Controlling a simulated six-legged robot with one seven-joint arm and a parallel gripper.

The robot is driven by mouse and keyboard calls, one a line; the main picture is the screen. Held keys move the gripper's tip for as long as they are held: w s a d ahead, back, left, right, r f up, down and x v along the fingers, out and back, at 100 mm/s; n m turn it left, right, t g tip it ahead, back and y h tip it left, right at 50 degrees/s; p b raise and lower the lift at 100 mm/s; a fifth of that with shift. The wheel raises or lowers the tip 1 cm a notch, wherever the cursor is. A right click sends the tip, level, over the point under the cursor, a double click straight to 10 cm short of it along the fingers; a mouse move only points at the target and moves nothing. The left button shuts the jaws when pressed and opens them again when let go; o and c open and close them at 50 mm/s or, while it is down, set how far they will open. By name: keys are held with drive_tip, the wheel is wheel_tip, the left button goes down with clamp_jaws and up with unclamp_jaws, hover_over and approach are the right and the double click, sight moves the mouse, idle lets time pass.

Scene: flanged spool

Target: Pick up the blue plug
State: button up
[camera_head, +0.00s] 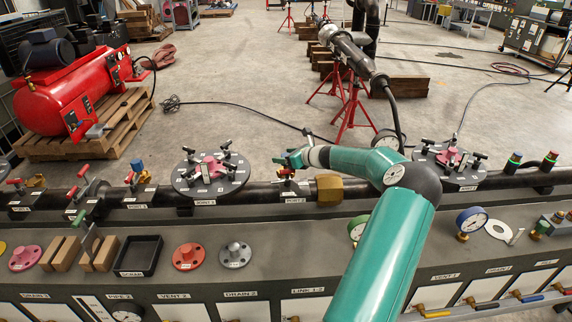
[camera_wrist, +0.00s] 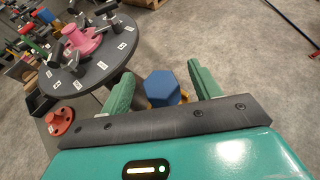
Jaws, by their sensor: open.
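The blue plug (camera_wrist: 162,88) shows in the wrist view as a blue hexagonal block with a yellow fitting partly visible beside it. It appears between the two green fingers of my gripper (camera_wrist: 160,73), which are open with nothing held. The plug's lower part is hidden in the wrist view.
The black disc (camera_head: 210,174) carries a pink hub and several clamps; it also fills the upper left of the wrist view (camera_wrist: 108,62). Red-handled valves (camera_head: 83,173) stand along the pipe to the left. A black tray (camera_head: 139,257) lies on the bench. Open floor lies behind the pipe.

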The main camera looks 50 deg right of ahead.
drive_tip(key=shift+r, duration=0.1)
drive_tip(key=c, duration=1.2)
